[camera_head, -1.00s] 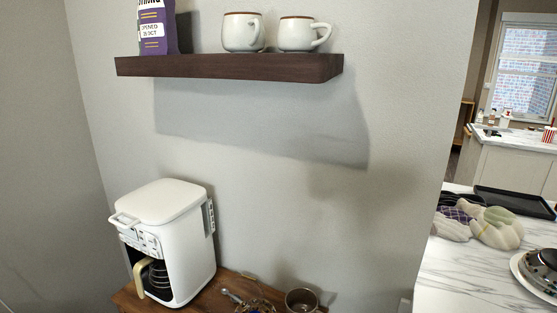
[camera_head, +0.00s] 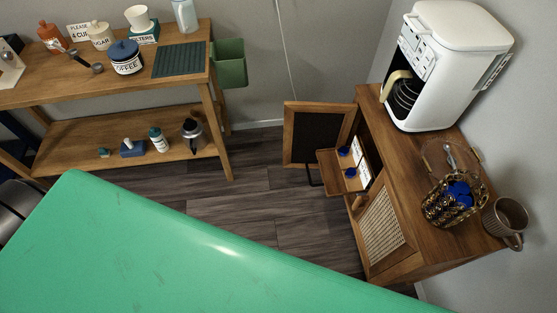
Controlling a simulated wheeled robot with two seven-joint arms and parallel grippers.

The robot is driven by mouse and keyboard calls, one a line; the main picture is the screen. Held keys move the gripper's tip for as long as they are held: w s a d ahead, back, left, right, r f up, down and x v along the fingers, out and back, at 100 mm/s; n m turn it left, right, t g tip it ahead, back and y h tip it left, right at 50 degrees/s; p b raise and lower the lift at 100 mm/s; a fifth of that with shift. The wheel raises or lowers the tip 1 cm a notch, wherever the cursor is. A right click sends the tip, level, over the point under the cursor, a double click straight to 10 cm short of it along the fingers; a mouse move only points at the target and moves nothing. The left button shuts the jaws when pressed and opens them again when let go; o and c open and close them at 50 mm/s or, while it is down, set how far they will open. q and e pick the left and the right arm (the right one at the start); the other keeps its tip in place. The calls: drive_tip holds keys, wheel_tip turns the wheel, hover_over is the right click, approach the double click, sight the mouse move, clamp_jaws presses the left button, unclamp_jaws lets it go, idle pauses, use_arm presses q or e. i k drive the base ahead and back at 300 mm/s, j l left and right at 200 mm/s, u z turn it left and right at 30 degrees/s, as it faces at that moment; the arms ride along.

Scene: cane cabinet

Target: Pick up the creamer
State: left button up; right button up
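I cannot tell for sure which thing is the creamer. A small white container with a blue top (camera_head: 350,172) stands low by the open side of the cane cabinet (camera_head: 382,236), with a similar one (camera_head: 343,151) just behind it; their labels are too small to read. A pale pitcher (camera_head: 184,17) stands at the back of the left shelf table. Neither of my grippers is in view, and nothing is seen being held.
A white coffee maker (camera_head: 458,55), a wire basket of blue pods (camera_head: 452,200) and a mug (camera_head: 505,218) stand on the cabinet. A framed dark panel (camera_head: 318,133) stands out at its left. A large green surface (camera_head: 180,250) fills the lower left. Dark floor (camera_head: 250,200) between is clear.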

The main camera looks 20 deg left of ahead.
sight(343, 151)
drive_tip(key=u, duration=0.2)
drive_tip(key=z, duration=0.75)
drive_tip(key=k+j+z, duration=0.1)
drive_tip(key=j, duration=0.3)
drive_tip(key=k+j+z, duration=0.15)
drive_tip(key=j, duration=0.2)
drive_tip(key=k+j+z, duration=0.1)
drive_tip(key=j, duration=0.25)
drive_tip(key=k+j+z, duration=0.15)
drive_tip(key=k+j, duration=0.15)
drive_tip(key=j, duration=0.15)
drive_tip(key=k+j, duration=0.2)
drive_tip(key=j, duration=0.1)
